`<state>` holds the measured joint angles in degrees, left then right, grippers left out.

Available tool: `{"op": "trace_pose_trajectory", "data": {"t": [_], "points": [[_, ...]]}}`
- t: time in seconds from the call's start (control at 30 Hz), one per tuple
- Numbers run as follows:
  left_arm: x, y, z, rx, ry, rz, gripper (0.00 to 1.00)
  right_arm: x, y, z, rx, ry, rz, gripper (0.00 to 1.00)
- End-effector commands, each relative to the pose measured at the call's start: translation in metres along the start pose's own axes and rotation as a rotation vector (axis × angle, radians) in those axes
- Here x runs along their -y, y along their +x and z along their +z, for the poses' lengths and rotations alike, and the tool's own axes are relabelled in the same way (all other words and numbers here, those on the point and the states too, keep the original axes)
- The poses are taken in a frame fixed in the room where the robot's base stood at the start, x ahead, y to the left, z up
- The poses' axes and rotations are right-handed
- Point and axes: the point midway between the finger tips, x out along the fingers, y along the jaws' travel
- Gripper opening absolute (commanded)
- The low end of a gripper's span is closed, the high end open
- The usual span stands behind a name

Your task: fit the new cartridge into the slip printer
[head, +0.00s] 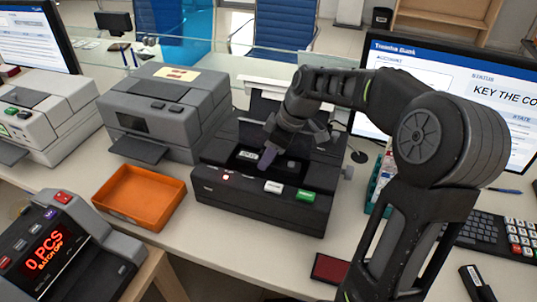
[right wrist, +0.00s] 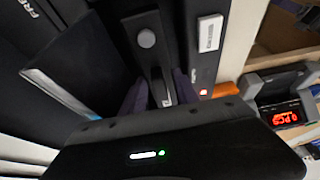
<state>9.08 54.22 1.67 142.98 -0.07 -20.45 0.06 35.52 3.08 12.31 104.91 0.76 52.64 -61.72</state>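The slip printer (head: 262,204) is a black machine in the middle of the counter, its top open over a dark bay with a small white label in it. My right gripper (head: 268,155) reaches down over this bay, its purple fingertips partly hidden by the wrist. In the right wrist view the purple fingers (right wrist: 158,92) stand apart, on either side of a dark narrow part with a round knob above it. I cannot tell whether they touch it. No cartridge can be clearly made out; a small black block with a white mark (head: 477,283) lies at the lower right. My left gripper is out of view.
An empty orange tray (head: 128,208) sits left of the printer, with a grey machine (head: 163,112) behind it. A banknote counter (head: 75,250) with a red display is at the lower left. A red pad (head: 329,268), a keyboard (head: 478,235) and a monitor (head: 455,95) are to the right.

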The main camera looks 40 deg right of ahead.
Motion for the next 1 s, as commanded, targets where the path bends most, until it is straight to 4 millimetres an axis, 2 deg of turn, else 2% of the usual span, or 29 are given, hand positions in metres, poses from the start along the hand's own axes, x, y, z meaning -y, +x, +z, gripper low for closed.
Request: {"op": "trace_pose_trajectory", "data": {"t": [0.03,0.3,1.0], "points": [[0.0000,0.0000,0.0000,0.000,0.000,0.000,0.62,-0.0001,-0.0002,-0.0001,0.000,0.000,0.000,0.41],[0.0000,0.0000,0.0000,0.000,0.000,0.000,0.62,-0.0007,-0.0003,0.0000,-0.001,0.000,0.002,0.61],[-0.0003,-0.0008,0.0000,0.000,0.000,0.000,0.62,-0.0034,-0.0025,-0.0004,-0.002,0.001,0.010,0.61]]}}
